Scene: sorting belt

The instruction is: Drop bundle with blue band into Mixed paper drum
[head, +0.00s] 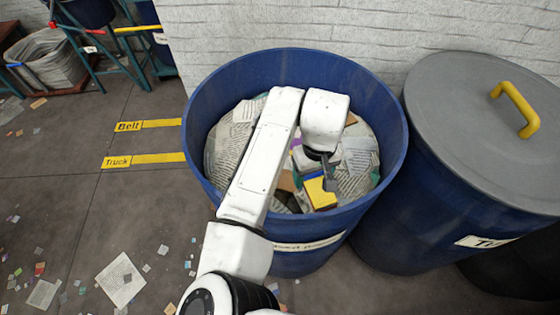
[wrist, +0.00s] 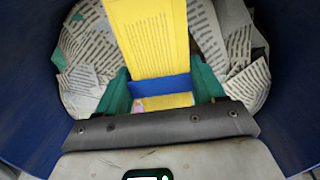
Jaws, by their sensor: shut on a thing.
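The bundle is a yellow printed stack (wrist: 150,35) with a blue band (wrist: 160,86) around it. My gripper (wrist: 163,90) has its green fingers on both sides of the bundle at the band and is shut on it. In the head view the yellow bundle (head: 319,191) shows below my gripper (head: 326,172), inside the mouth of the open blue drum (head: 395,135). Paper scraps fill the drum beneath it. The drum's front label is partly hidden by my arm, so I cannot read it all. I cannot tell how far the bundle is above the paper.
A blue drum with a closed grey lid (head: 470,120) and yellow handle stands close on the right. A white brick wall (head: 370,25) is behind. Yellow floor strips marked Belt (head: 148,125) and Truck (head: 145,160) lie left. Loose scraps litter the floor.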

